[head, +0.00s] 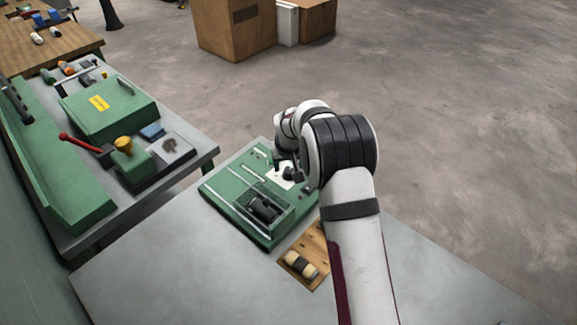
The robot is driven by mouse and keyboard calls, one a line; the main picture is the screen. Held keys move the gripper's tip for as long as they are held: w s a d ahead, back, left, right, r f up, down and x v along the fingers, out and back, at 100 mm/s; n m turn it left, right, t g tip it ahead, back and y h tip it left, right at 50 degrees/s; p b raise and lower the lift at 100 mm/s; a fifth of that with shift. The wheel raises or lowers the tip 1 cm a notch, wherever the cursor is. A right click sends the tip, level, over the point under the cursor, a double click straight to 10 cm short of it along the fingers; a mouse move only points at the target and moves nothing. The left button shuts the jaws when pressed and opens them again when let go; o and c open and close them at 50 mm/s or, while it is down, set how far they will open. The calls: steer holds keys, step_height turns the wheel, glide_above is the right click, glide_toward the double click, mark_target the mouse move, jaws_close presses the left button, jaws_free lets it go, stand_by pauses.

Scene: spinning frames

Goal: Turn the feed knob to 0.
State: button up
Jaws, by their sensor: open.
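The green machine panel (226,197) lies on the grey table. A white dial plate (281,183) sits near its far right corner. A small dark shape on the plate looks like the feed knob (289,174); its pointer and the dial marks are too small to read. My gripper (287,167) is at the dial, open, with its dark fingers close around or just above the knob. I cannot tell whether they touch it. My white wrist and black-banded joint hide part of the gripper and the panel's right side.
A clear-walled box with dark rollers (265,209) stands on the panel's near part. A wooden board (316,243) with pale and dark spools (300,264) lies in front. The table's near left is bare. Another bench (205,153) with green machinery stands at left.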

mark_target(289, 170)
steer(key=shift+x, duration=1.9)
jaws_close()
